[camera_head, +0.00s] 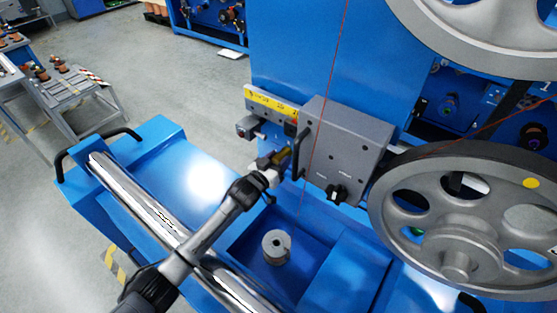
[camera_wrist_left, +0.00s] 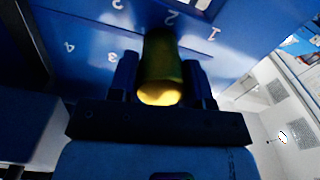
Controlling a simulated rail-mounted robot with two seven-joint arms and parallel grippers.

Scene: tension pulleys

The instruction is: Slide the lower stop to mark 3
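The lower stop's yellow, rounded handle (camera_wrist_left: 160,75) stands between the fingers of my left gripper (camera_wrist_left: 162,82) in the left wrist view, with a finger close against each side. In the head view, my left gripper (camera_head: 270,168) reaches the dull yellow handle (camera_head: 283,156) beside the grey box. White marks on the blue panel appear turned over in the wrist view: mark 1 (camera_wrist_left: 213,33), mark 2 (camera_wrist_left: 170,18), mark 3 (camera_wrist_left: 110,57) and mark 4 (camera_wrist_left: 70,47). The handle overlaps the panel near mark 2. The stop's body and exact pointer are hidden. My right gripper is out of view.
A grey box (camera_head: 350,150) with a black knob stands right of the gripper. A red cord (camera_head: 318,110) runs down in front. A large spoked wheel (camera_head: 455,205) is at right. A grey slotted weight (camera_head: 277,246) sits in the blue tray.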

